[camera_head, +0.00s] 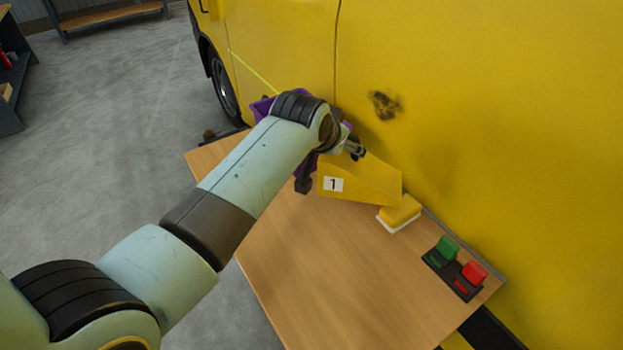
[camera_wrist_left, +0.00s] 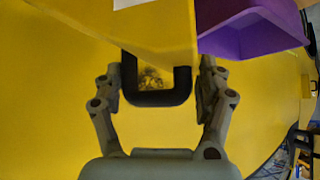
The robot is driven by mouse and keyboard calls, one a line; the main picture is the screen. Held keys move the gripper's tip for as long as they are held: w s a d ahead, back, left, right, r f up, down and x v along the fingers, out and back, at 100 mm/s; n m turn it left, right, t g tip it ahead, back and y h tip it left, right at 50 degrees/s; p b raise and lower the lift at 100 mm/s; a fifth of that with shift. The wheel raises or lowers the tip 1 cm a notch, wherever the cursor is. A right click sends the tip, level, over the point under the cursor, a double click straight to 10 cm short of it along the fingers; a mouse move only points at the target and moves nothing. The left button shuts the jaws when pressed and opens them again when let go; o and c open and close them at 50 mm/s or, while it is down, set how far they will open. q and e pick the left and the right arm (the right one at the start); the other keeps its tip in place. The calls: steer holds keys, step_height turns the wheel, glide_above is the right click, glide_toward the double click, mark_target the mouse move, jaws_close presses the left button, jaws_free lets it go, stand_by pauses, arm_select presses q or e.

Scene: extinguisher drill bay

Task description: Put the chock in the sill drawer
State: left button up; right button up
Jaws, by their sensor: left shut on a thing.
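I cannot tell whether the chock touches the wood. A purple open container (camera_head: 262,107), maybe the sill drawer, is mostly hidden behind my left arm; it also shows beside the chock in the wrist view (camera_wrist_left: 250,40). My right gripper is not in view.
The wooden top (camera_head: 320,265) is clear in front of the chock. A yellow block with a white base (camera_head: 400,213) lies just right of the chock. A dark base with green and red switches (camera_head: 456,268) is farther right. A yellow vehicle wall (camera_head: 480,110) rises behind.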

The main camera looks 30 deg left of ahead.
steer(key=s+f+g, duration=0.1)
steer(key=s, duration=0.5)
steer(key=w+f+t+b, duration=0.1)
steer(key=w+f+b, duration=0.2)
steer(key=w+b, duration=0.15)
arm_select(q)
steer(key=s+a+f+b, duration=0.2)
steer(key=a+f+b, duration=0.1)
steer(key=a+f, duration=0.6)
steer(key=shift+s+a+f, duration=0.35)
steer(key=shift+a, duration=0.05)
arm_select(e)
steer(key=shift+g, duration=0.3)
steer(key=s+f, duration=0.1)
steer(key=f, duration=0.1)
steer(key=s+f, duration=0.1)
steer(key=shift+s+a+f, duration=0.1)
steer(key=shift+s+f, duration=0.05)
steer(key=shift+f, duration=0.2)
arm_select(q)
steer(key=o, duration=1.7)
steer(key=shift+f, duration=0.15)
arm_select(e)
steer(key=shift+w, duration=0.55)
